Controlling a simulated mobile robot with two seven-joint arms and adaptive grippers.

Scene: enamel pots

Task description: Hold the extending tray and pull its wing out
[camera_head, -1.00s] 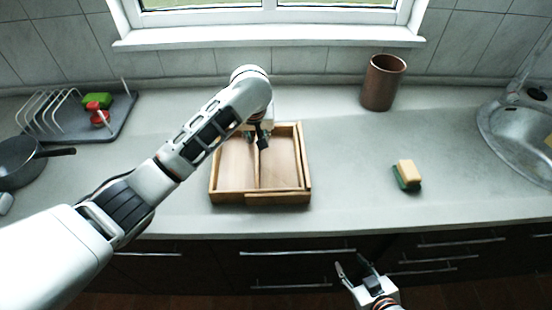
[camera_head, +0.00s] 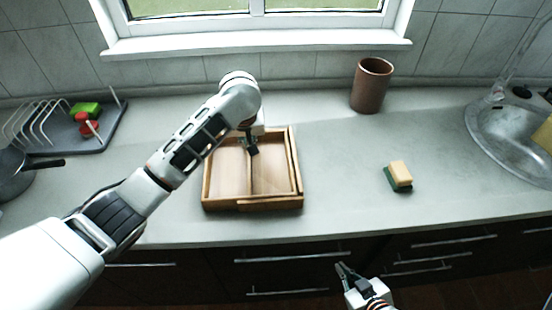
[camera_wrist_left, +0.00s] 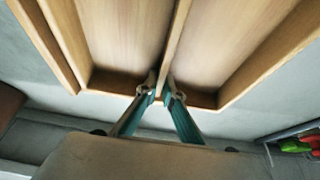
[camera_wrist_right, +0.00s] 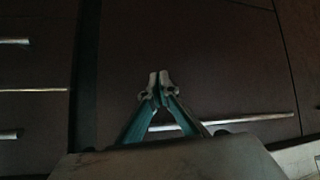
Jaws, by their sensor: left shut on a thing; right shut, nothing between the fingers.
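The wooden extending tray (camera_head: 229,206) lies on the grey counter, with a lengthwise divider in its middle. A narrow wooden strip, seemingly its wing, shows along the right side (camera_head: 294,163). My left gripper (camera_head: 252,150) reaches in over the back of the tray. In the left wrist view my left gripper (camera_wrist_left: 162,96) is shut on the tray's divider (camera_wrist_left: 175,45) near the end wall. My right gripper (camera_head: 341,267) hangs in front of the counter, below its edge, apart from the tray. In the right wrist view my right gripper (camera_wrist_right: 159,80) is shut and empty before dark drawer fronts.
A sponge (camera_head: 398,175) lies right of the tray, and a brown cup (camera_head: 371,85) stands behind it. A dish rack (camera_head: 62,124) and a pan (camera_head: 15,172) are at left, a sink (camera_head: 500,130) at far right. The counter just right of the tray is clear.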

